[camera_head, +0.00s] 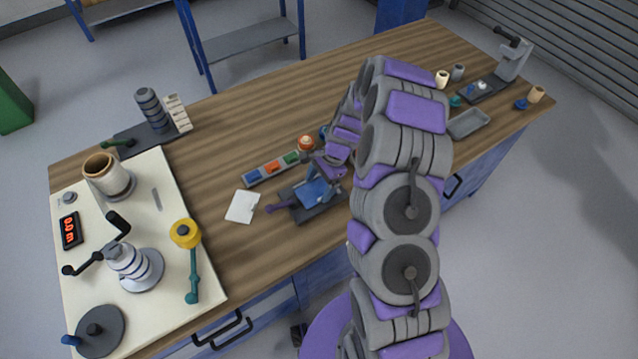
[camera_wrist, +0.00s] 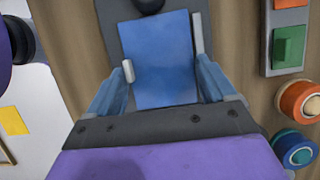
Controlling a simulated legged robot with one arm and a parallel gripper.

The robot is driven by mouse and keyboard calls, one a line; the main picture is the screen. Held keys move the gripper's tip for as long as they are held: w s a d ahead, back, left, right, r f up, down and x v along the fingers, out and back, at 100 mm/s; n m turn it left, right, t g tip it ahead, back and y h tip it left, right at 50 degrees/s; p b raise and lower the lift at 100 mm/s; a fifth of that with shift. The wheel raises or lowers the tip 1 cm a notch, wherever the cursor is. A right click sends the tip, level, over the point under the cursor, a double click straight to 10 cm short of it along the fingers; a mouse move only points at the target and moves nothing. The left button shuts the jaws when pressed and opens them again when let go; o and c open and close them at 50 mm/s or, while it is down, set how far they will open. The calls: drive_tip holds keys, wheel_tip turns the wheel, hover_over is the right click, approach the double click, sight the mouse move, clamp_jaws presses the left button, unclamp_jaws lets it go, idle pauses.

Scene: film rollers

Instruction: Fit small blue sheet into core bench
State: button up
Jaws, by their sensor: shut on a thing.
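A small blue sheet (camera_wrist: 157,45) lies between my gripper's two fingers in the wrist view, over a dark grey base. In the head view the blue sheet (camera_head: 316,193) shows small at the arm's end. My gripper (camera_wrist: 163,78) is shut on the blue sheet, with one finger along each side. The dark grey bench fixture (camera_head: 318,212) with a purple lever at its left, likely the core bench, is right under the sheet. I cannot tell if the sheet touches it.
A strip with red and green blocks (camera_head: 271,167) and an orange-white roller (camera_head: 306,143) stand just behind the fixture. A white card (camera_head: 242,206) lies to its left. A cream board (camera_head: 79,205) with cranks fills the left end. A grey tray (camera_head: 469,123) is at the right.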

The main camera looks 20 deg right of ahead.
drive_tip(key=shift+s+f, duration=0.6)
drive_tip(key=shift+f, duration=0.05)
drive_tip(key=o, duration=0.8)
drive_tip(key=shift+s+d, duration=0.1)
drive_tip(key=shift+s, duration=0.05)
drive_tip(key=shift+f, duration=0.1)
drive_tip(key=shift+c, duration=0.4)
drive_tip(key=shift+o, duration=0.5)
drive_tip(key=shift+w+r+p, duration=0.45)
drive_tip(key=shift+r+p, duration=0.05)
drive_tip(key=shift+r, duration=0.25)
drive_tip(key=shift+w+r+p, duration=0.4)
drive_tip(key=shift+r+p, duration=0.1)
drive_tip(key=shift+r, duration=0.25)
drive_tip(key=shift+r+p, duration=1.45)
drive_tip(key=shift+r, duration=0.95)
